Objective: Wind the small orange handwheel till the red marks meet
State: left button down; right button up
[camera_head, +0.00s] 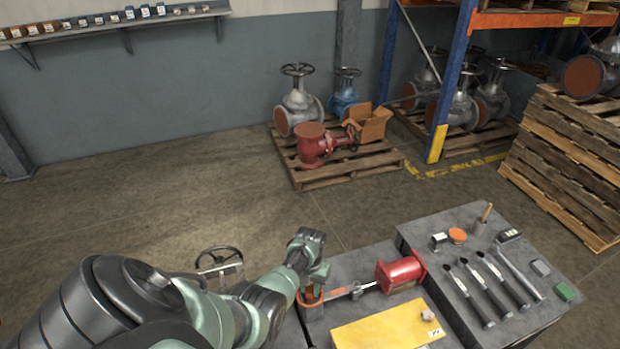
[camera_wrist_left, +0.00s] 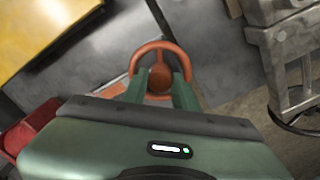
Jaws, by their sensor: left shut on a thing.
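The small orange handwheel (camera_head: 310,299) is on the grey bench top, partly hidden under my left gripper (camera_head: 314,284). In the left wrist view the handwheel (camera_wrist_left: 160,47) shows as an orange ring with a round hub. My left gripper's two green fingers (camera_wrist_left: 160,88) reach into the ring on either side of the hub and are shut on the wheel. In the head view an orange-and-metal piece lies beside the wheel, towards a red valve-like body (camera_head: 401,272). I cannot make out the red marks in either view. My right gripper is not in view.
A yellow plate (camera_head: 385,329) lies close in front of the wheel. A second grey bench section (camera_head: 455,225) at right holds several tools, an orange-topped item and a green block (camera_head: 564,291). A grey handwheel (camera_head: 220,259) stands left of my forearm. Pallets with valves stand behind; open floor lies between.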

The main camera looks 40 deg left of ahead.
pick_arm(q)
jog(key=m, duration=0.4)
jog(key=shift+a+r+m, duration=0.1)
jog(key=shift+m, duration=0.3)
jog(key=m, duration=1.3)
jog(key=shift+w+m+b, duration=0.1)
jog(key=shift+m+b, duration=0.2)
jog(key=shift+b, duration=0.1)
jog(key=m+b, duration=0.1)
jog(key=m, duration=0.3)
jog(key=m+b, duration=0.2)
jog(key=m, duration=0.3)
jog(key=shift+b, duration=0.3)
jog(key=m+b, duration=0.3)
jog(key=m, duration=0.2)
jog(key=shift+m+b, duration=1)
jog(key=shift+m, duration=1)
